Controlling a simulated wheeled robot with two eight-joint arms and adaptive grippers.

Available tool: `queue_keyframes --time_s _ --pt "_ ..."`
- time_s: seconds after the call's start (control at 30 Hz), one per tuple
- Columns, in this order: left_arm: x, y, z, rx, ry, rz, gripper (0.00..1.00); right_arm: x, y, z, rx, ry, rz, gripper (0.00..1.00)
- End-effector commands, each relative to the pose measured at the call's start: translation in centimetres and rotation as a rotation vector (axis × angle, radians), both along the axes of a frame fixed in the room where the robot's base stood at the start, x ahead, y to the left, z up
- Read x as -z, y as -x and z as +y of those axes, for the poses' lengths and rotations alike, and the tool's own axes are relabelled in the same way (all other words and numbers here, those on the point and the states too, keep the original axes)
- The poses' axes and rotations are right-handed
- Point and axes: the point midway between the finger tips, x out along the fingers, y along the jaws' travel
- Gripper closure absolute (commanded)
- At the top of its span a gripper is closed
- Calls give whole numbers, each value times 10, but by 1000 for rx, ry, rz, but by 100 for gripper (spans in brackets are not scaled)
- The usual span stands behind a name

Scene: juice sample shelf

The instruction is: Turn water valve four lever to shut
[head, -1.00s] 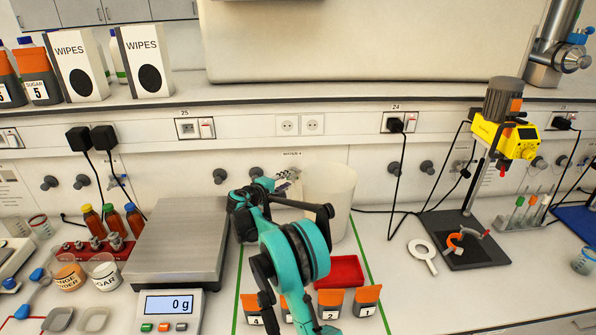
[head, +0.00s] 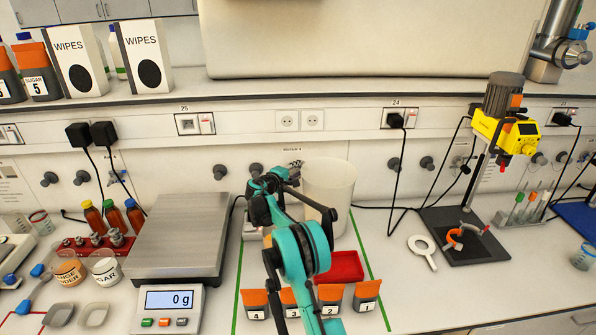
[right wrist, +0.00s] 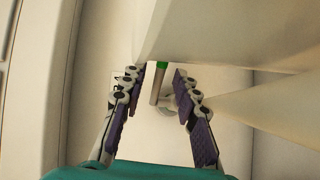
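My right gripper (head: 290,172) reaches to the back wall below a small label, behind the scale and beside a pale beaker. In the right wrist view my right gripper (right wrist: 160,76) is open, with its two purple-padded fingers apart. A thin grey lever with a green end (right wrist: 157,82) shows in the gap between the fingertips, near a pale round fitting on the wall. I see no clear contact between fingers and lever. In the head view my gripper hides this valve, and the label is too small to read fully. My left gripper is not in view.
The pale beaker (head: 328,190) stands close to the right of my gripper. The scale (head: 178,240) is on the left. A red tray (head: 341,266) and several numbered orange pouches (head: 331,297) sit in front. Dark wall knobs (head: 220,172) flank the valve area.

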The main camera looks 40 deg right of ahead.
Motion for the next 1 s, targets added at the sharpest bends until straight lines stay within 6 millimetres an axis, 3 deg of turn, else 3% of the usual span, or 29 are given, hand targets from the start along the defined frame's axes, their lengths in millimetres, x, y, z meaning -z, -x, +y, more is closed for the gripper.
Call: queue_keyframes --time_s 0.03,0.13,0.17,0.9,1.0 --pt "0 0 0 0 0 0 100 0 0 0 0 0 0 72" --pt "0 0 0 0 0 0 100 0 0 0 0 0 0 98" --pt "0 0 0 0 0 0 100 0 0 0 0 0 0 100" --pt "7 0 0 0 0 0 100 0 1 -6 -137 0 0 100" --pt "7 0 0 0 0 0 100 0 1 -6 -136 0 1 70"
